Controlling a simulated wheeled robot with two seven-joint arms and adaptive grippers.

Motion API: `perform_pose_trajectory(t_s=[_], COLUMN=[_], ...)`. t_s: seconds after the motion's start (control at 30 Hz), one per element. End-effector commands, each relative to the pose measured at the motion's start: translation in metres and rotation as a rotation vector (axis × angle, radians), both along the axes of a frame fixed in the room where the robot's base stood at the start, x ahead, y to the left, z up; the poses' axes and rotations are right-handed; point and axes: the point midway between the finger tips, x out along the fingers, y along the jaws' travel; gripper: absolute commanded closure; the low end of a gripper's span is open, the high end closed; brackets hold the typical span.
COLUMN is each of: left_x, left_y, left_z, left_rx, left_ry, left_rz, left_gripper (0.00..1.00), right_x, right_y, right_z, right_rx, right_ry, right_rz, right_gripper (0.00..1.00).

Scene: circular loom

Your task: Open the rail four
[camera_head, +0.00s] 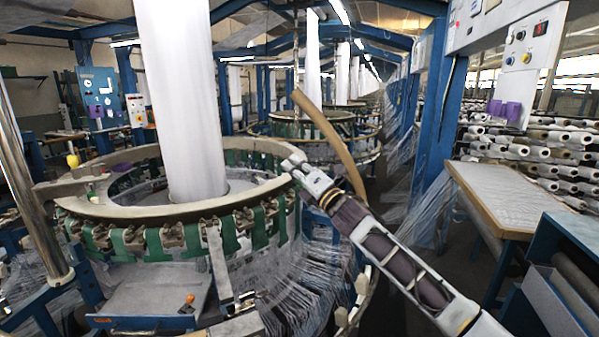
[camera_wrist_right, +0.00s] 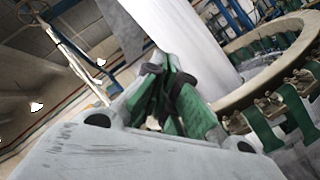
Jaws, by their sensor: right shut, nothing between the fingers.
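The circular loom's pale beige ring rail (camera_head: 150,212) runs around the tall white fabric column in the head view. A curved tan rail piece (camera_head: 335,137) stands tilted up at the ring's right side, behind my right gripper. I cannot tell which rail number it is. My right gripper (camera_head: 291,164) is shut and empty near the ring's right edge; I cannot tell whether it touches the ring. In the right wrist view, its closed fingers (camera_wrist_right: 167,65) point toward the white column, with the ring rail (camera_wrist_right: 262,42) to the right. My left gripper is not in view.
Green straps and brown clamps (camera_head: 150,240) line the loom's side, with loose threads below right. A metal pole (camera_head: 32,190) stands at left. A wooden-edged table (camera_head: 505,195) and a blue bench (camera_head: 575,240) stand at right. A narrow aisle lies between loom and table.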

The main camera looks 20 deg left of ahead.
Motion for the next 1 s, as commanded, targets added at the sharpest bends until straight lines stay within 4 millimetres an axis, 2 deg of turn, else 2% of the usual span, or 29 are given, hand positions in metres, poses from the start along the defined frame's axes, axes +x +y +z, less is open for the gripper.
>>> perform_pose_trajectory(t_s=[0.4,1.0], left_x=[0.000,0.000], left_y=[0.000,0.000], left_z=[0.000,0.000], left_rx=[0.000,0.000], left_ry=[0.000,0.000], left_rz=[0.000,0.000], left_gripper=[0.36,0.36], right_x=[-0.010,-0.011], right_y=[-0.022,-0.022], right_z=[-0.009,-0.009], right_rx=[0.000,0.000], right_ry=[0.001,0.000], right_rz=[0.000,0.000], right_gripper=[1.00,1.00])
